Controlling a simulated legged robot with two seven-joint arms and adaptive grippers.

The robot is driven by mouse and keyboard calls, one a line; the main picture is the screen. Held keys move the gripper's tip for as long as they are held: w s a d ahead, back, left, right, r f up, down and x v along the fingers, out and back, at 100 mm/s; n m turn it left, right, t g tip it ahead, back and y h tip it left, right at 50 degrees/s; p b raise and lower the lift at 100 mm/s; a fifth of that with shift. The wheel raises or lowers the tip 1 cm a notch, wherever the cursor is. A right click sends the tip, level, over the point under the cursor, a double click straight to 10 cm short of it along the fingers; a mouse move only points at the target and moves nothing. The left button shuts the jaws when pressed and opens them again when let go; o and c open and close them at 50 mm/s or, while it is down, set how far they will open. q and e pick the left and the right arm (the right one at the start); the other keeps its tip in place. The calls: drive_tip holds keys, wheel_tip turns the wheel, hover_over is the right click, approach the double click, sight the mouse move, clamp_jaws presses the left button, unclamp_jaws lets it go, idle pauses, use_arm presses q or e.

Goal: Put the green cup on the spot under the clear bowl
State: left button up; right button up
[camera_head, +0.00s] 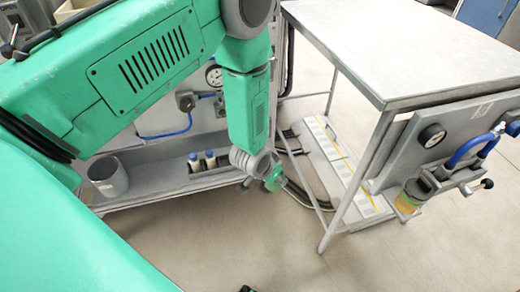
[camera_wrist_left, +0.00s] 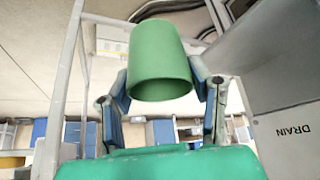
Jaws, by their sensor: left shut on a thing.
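My left gripper (camera_head: 265,168) hangs at the end of my green arm in the middle of the head view. It is shut on the green cup (camera_head: 274,181). The left wrist view shows the green cup (camera_wrist_left: 160,58) between the two fingers, its darker end facing the camera. The clear bowl (camera_head: 408,202), with yellowish contents, hangs below the fittings on the right bench's panel, to the right of the cup and well apart from it. I cannot make out a marked spot below the bowl.
A metal bench (camera_head: 400,50) with legs stands at the right; a front leg is between the cup and bowl. A grey bin (camera_head: 108,177) and small bottles stand on the left shelf. The front floor is clear.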

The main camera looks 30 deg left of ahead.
use_arm(q)
drive_tip(key=w+a+b, duration=0.1)
drive_tip(key=w+a, duration=0.1)
drive_tip(key=a, duration=0.1)
drive_tip(key=w+a+b, duration=0.1)
drive_tip(key=w+a, duration=0.2)
drive_tip(key=w+a+b, duration=0.1)
drive_tip(key=w+a, duration=0.1)
drive_tip(key=a, duration=0.1)
drive_tip(key=shift+w+a, duration=0.1)
drive_tip(key=shift+w, duration=0.3)
drive_tip(key=w+a, duration=0.1)
drive_tip(key=w+a+b, duration=0.1)
drive_tip(key=shift+w+a+b, duration=0.2)
drive_tip(key=shift+a+b, duration=0.1)
drive_tip(key=shift+a, duration=0.1)
drive_tip(key=shift+f+b, duration=0.35)
drive_tip(key=shift+b, duration=0.1)
drive_tip(key=shift+r, duration=0.1)
drive_tip(key=o, duration=1)
drive_tip(key=shift+o, duration=0.2)
